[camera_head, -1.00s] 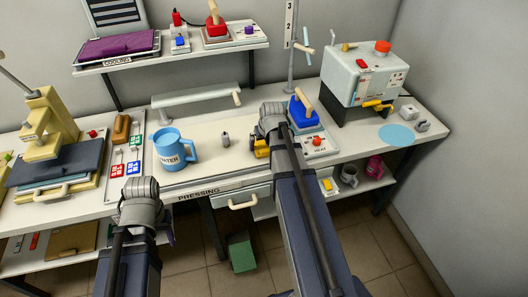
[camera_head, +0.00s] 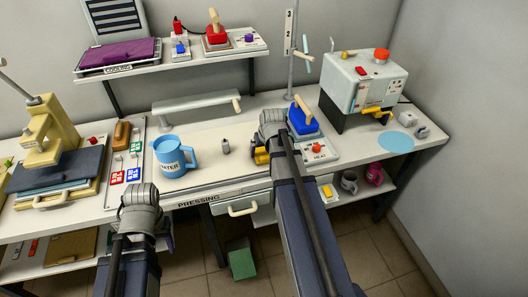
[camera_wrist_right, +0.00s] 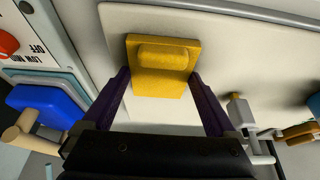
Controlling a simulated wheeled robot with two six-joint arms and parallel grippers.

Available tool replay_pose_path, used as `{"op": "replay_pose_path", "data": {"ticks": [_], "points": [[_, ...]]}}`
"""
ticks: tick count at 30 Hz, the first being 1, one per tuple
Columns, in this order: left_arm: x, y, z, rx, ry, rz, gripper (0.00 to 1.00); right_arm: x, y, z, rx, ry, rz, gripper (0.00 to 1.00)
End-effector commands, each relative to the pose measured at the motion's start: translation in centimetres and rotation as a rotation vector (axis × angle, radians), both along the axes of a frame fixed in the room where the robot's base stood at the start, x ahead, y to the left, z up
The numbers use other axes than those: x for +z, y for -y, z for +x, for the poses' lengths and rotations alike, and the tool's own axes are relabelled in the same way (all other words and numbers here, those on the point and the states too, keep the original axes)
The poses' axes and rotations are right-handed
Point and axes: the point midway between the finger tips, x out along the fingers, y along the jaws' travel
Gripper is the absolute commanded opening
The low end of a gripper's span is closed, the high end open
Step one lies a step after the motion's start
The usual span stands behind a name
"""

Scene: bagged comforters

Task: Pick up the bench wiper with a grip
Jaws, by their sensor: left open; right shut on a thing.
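The bench wiper is a yellow block with a rounded grip (camera_wrist_right: 160,82). In the right wrist view it sits between the two dark purple fingers of my right gripper (camera_wrist_right: 158,92), which is shut on it. In the head view a bit of the yellow wiper (camera_head: 261,156) shows left of my right wrist, over the front part of the white bench top (camera_head: 215,172); I cannot tell whether it touches the bench. My left gripper (camera_head: 139,196) is open and empty, low in front of the bench edge; its fingers are mostly hidden by the wrist.
A blue water mug (camera_head: 172,158) and a small grey bottle (camera_head: 225,146) stand left of my right gripper. A heat unit with a blue-based iron (camera_head: 302,120) is close on its right. A grey machine (camera_head: 362,82) stands further right. A raised shelf (camera_head: 180,60) is behind.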

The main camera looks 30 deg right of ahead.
Motion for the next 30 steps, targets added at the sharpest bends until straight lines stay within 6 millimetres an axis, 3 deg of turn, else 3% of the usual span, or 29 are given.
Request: {"op": "replay_pose_path", "data": {"ticks": [8, 21, 30], "points": [[2.3, 0.0, 0.0, 0.000, 0.000, 0.000, 0.52, 2.3, 0.0, 0.0, 0.000, 0.000, 0.000, 0.39], [8.9, 0.0, 0.0, 0.000, 0.000, 0.000, 0.52, 8.9, 0.0, 0.0, 0.000, 0.000, 0.000, 0.39], [10.0, 0.0, 0.0, 0.000, 0.000, 0.000, 0.52, 10.0, 0.0, 0.0, 0.000, 0.000, 0.000, 0.39]]}}
